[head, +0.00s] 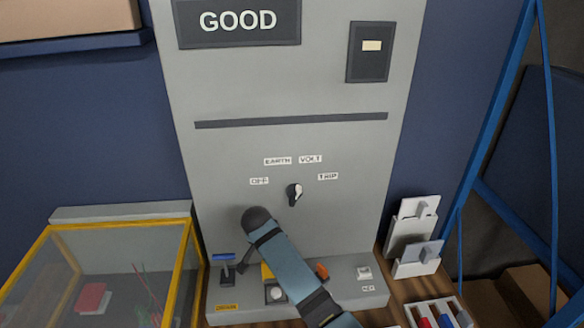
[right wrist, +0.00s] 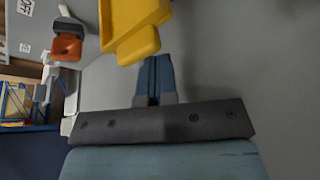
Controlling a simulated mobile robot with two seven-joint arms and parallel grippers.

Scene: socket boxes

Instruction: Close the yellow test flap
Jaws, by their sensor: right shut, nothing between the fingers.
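The yellow test flap (head: 266,272) shows as a small yellow patch on the ledge of the grey tester, mostly hidden behind my right arm. In the right wrist view the yellow flap (right wrist: 134,28) is large at the top, cut off by the picture edge, and appears to stand out from the grey surface. My right gripper (right wrist: 155,65) is shut and empty, its fingertips just below the flap's lower edge in that view. I cannot tell whether they touch. In the head view my right arm hides its fingertips. My left gripper is not in view.
On the tester are a display reading GOOD (head: 238,20), a dial knob (head: 295,194), a blue-topped part (head: 224,262) and an orange part (head: 321,271), also in the wrist view (right wrist: 67,42). A yellow-framed clear case (head: 100,270) stands left; white holders (head: 414,240) stand right.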

